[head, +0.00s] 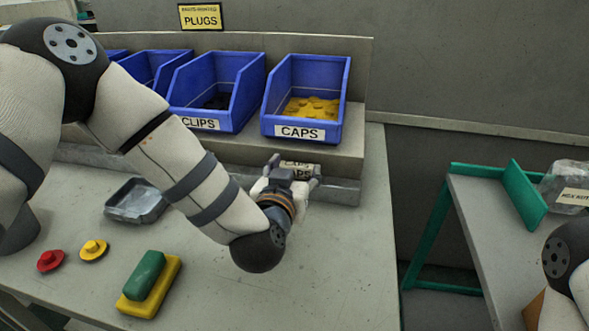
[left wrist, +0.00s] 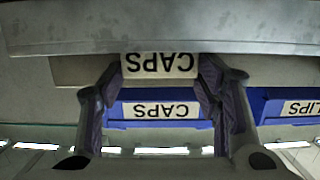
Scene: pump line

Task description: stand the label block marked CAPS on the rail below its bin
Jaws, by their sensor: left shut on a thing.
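The CAPS label block (head: 300,166) is a small pale block with dark lettering. My left gripper (head: 293,173) is shut on it, in front of the shelf below the blue CAPS bin (head: 306,132). The gripper hides much of the block in the head view. In the upside-down left wrist view, the block (left wrist: 160,65) sits between both fingers with its lettering facing the camera. Its lower edge meets the edge of the grey rail (left wrist: 160,30) in that picture; I cannot tell whether it touches. The rail (head: 340,190) runs along the shelf front. My right gripper is out of view.
The CLIPS bin (head: 218,115) stands left of the CAPS bin. A grey tray (head: 137,203), a red knob (head: 50,260), a yellow knob (head: 93,250) and a green-and-yellow block (head: 148,285) lie on the bench. The bench's right front is clear.

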